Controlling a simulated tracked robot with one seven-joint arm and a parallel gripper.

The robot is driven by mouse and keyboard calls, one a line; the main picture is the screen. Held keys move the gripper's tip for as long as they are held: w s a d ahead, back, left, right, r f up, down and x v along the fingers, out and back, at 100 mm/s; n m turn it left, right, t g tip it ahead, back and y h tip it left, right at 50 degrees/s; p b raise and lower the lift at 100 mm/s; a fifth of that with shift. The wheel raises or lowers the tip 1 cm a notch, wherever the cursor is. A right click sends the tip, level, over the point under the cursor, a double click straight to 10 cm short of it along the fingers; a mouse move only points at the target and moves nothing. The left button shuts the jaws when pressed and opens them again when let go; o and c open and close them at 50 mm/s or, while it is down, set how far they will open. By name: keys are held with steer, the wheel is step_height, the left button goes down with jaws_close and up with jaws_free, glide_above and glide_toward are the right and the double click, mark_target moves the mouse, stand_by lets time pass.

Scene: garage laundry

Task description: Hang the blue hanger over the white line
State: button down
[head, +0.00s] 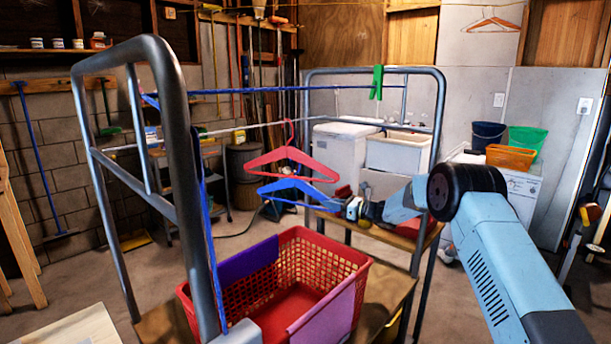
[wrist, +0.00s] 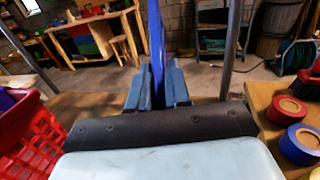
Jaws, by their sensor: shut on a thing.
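The blue hanger (head: 300,186) is held at its right end by my gripper (head: 345,207) in the head view. It hangs in the air just below the red hanger (head: 292,171), and its hook is hard to make out behind that hanger. In the wrist view the blue hanger (wrist: 157,45) stands as a thin blue strip between the two fingers of my gripper (wrist: 157,85), which are closed on it. The white line (head: 225,130) crosses the metal rack above the blue hanger, which is below it. The red hanger's hook is at the white line.
A blue line (head: 260,91) with a green clothes peg (head: 376,82) runs above the white line. The grey rack frame (head: 160,110) stands at left. A red basket (head: 300,255) with cloths sits below. Tape rolls (wrist: 300,144) lie at right in the wrist view.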

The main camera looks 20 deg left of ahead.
steer(key=w+a+r+n+g, duration=0.1)
steer(key=w+a+r, duration=0.3)
steer(key=a+r, duration=0.5)
steer(key=shift+a+g, duration=0.4)
steer(key=shift+a, duration=0.75)
